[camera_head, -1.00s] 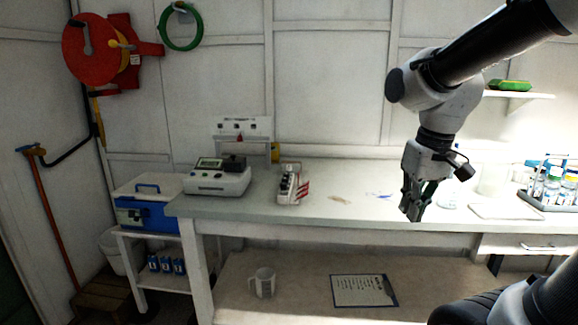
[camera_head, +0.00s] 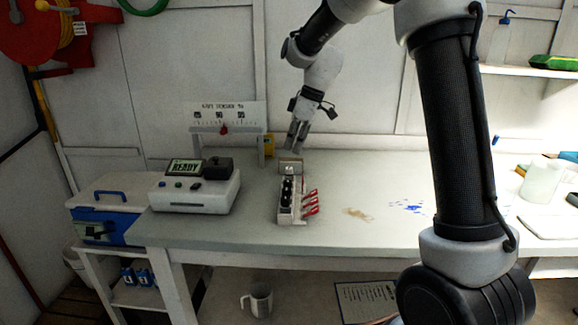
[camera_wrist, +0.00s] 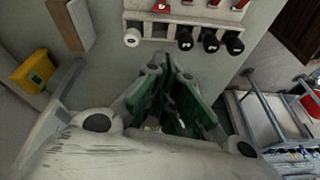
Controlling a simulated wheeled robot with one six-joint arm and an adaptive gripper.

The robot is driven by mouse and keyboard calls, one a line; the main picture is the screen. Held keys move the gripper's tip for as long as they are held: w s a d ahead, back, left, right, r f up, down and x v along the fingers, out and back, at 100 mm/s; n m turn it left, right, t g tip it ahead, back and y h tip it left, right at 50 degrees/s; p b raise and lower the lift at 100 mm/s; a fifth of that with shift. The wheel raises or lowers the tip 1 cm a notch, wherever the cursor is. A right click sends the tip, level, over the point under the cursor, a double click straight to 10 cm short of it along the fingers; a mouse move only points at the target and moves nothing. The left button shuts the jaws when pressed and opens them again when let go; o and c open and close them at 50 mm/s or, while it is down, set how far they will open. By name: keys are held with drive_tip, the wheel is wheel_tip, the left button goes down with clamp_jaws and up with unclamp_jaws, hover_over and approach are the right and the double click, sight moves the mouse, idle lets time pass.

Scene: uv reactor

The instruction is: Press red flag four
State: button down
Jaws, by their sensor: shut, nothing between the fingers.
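The white block (camera_head: 284,214) with black knobs stands on the bench in the head view. Small red flags (camera_head: 311,203) stick out along its right side. In the wrist view the block (camera_wrist: 171,27) lies at the top, with red flags (camera_wrist: 161,6) at the upper edge, partly cut off, and one white and several black knobs below them. I cannot read which flag is number four. My gripper (camera_head: 297,138) is shut and empty, behind and above the block's far end, apart from it. Its green-lined fingers (camera_wrist: 168,73) also show in the wrist view.
A device reading READY (camera_head: 197,190) stands left of the block, with a scale stand (camera_head: 224,112) behind it. A yellow box (camera_head: 268,146) is near my gripper. A blue and white cooler (camera_head: 105,205) is at the left.

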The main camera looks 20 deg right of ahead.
sight(291, 171)
drive_tip(key=shift+w+a+r+n, duration=0.1)
drive_tip(key=shift+n, duration=0.5)
drive_tip(key=shift+w+a+r+n, duration=0.1)
drive_tip(key=shift+n, duration=0.5)
drive_tip(key=shift+f, duration=0.1)
drive_tip(key=x, duration=1)
drive_tip(key=d, duration=0.1)
drive_tip(key=s+d, duration=0.1)
drive_tip(key=shift+d, duration=0.3)
drive_tip(key=shift+s+d, duration=0.15)
drive_tip(key=shift+d, duration=0.35)
